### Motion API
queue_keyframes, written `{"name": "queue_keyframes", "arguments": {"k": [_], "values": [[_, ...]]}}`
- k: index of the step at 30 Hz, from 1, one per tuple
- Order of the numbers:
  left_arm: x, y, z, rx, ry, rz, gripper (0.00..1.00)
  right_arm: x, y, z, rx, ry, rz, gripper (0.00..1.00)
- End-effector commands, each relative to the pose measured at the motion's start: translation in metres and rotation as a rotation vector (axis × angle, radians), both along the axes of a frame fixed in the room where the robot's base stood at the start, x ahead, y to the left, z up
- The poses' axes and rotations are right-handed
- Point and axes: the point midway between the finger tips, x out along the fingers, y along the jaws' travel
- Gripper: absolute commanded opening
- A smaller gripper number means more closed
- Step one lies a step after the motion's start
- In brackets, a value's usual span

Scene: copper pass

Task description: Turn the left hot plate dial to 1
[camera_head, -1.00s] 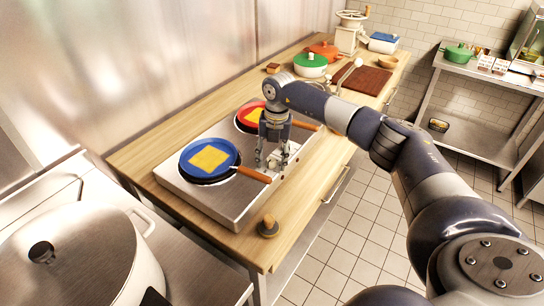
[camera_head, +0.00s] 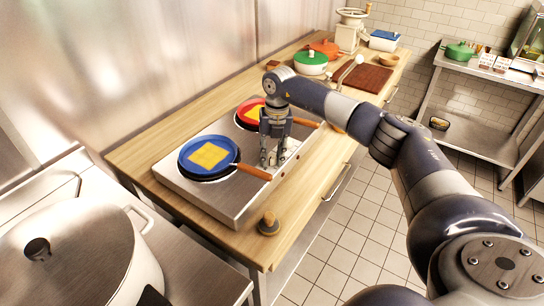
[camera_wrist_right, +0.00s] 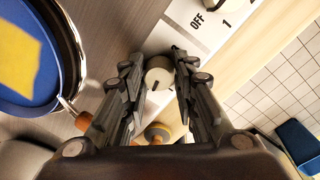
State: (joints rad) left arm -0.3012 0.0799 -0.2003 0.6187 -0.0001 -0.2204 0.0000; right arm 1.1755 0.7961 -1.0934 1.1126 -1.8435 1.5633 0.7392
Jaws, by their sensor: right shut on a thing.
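The steel hot plate unit (camera_head: 226,208) stands on the wooden counter, with dials along its front edge. My right gripper (camera_head: 272,161) points down at that edge, just beyond the blue pan's handle. In the right wrist view its fingers (camera_wrist_right: 160,70) are shut on a pale round dial (camera_wrist_right: 158,76), the left hot plate dial, which has a dark mark on its face. Another dial (camera_wrist_right: 217,4) shows at the top edge, near printed OFF and 1 labels. The fingers partly hide the held dial's surroundings, so its setting is unclear. My left gripper is out of view.
A blue pan (camera_head: 186,163) with a yellow square sits on the left plate, its wooden handle (camera_head: 254,172) close to my right gripper. A red pan (camera_head: 243,112) sits behind. A wooden knobbed item (camera_head: 268,223) stands at the counter's front. A large pot (camera_head: 80,250) is at left.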

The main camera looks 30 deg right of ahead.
Motion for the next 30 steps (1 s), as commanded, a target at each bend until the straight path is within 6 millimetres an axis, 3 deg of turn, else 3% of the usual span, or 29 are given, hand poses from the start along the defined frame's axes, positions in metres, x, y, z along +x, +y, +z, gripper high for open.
{"name": "queue_keyframes", "arguments": {"k": [18,30], "values": [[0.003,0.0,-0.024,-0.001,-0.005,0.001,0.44,0.002,-0.001,0.0,0.001,-0.002,0.56,0.03],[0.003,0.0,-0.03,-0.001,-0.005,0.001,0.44,0.002,-0.001,0.001,0.001,-0.001,0.784,0.03]]}}
